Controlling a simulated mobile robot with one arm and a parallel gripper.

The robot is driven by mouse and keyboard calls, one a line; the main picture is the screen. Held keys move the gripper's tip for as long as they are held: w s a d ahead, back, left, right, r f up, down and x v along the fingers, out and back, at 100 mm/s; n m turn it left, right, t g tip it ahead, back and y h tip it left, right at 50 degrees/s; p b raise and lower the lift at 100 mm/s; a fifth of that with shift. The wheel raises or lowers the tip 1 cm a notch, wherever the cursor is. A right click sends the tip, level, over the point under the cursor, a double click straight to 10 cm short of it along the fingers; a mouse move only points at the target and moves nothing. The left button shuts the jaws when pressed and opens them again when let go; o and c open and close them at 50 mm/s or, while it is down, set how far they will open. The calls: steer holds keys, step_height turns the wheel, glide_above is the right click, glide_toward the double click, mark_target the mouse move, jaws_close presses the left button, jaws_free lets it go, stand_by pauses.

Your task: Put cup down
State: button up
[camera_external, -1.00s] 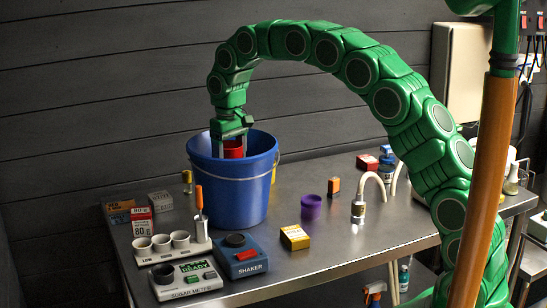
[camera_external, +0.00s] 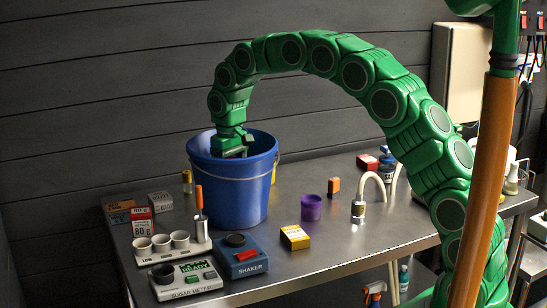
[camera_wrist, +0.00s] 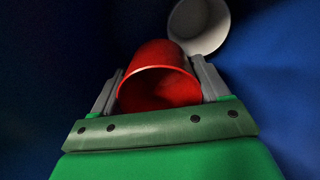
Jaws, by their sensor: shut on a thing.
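A red cup (camera_wrist: 158,75) is between the two grey fingers of my gripper (camera_wrist: 160,88) in the wrist view. My gripper is shut on it. In the external view my gripper (camera_external: 232,150) is lowered into the mouth of a blue bucket (camera_external: 238,195). The bucket's wall hides the fingertips and the red cup there. In the wrist view a pale round cup-like thing (camera_wrist: 200,27) lies just beyond the red cup, with the blue of the bucket around it. I cannot tell whether the red cup touches the bucket's bottom.
The bucket stands on a steel table (camera_external: 345,245). In front of it are a rack of white cups (camera_external: 162,243), a sugar meter (camera_external: 186,278) and a blue shaker (camera_external: 240,255). A purple cup (camera_external: 311,207) and a yellow box (camera_external: 295,237) stand to its right.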

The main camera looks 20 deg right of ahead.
steer(key=shift+f, duration=0.2)
steer(key=o, duration=1)
steer(key=shift+o, duration=0.2)
step_height(320, 180, up, 13)
steer(key=shift+r, duration=0.1)
